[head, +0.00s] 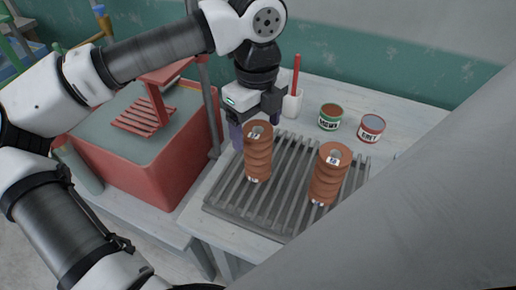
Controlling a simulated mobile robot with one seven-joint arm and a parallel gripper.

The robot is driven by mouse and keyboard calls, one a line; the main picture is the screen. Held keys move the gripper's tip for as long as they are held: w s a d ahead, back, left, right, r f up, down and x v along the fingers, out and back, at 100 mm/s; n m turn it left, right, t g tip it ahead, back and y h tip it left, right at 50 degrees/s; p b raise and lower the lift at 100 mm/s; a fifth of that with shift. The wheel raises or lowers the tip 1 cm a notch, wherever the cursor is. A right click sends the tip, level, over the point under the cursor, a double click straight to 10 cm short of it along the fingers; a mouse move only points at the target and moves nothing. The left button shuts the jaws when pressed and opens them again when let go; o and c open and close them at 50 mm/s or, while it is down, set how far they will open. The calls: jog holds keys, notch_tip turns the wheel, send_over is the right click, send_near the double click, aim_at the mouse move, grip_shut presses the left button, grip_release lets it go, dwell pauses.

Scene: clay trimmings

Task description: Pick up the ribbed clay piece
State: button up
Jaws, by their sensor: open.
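Two reddish-brown ribbed clay pieces stand upright on a grey slatted rack. The left ribbed piece (258,160) is near the rack's left side, and the right ribbed piece (328,178) is near its right side. They look much alike, each with a small pale mark near its top. My gripper (256,124) is open and points down at the top of the left piece. One finger shows to the left of that piece and the other behind it to the right. I cannot tell whether either finger touches it.
The slatted rack (226,204) lies on a pale table (352,97). Behind it stand a white cup (292,105) with a red-handled tool, a green-labelled tin (330,118) and a red-labelled tin (371,128). A large red box (150,168) is at left. A grey shape blocks the lower right.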

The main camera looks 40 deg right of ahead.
jog(key=shift+s+d+f+p, duration=0.1)
jog(key=shift+f+p, duration=1.05)
jog(key=shift+f, duration=1.45)
jog(key=c, duration=1.5)
jog(key=shift+r, duration=0.1)
notch_tip(320, 180, up, 18)
jog(key=b, duration=0.3)
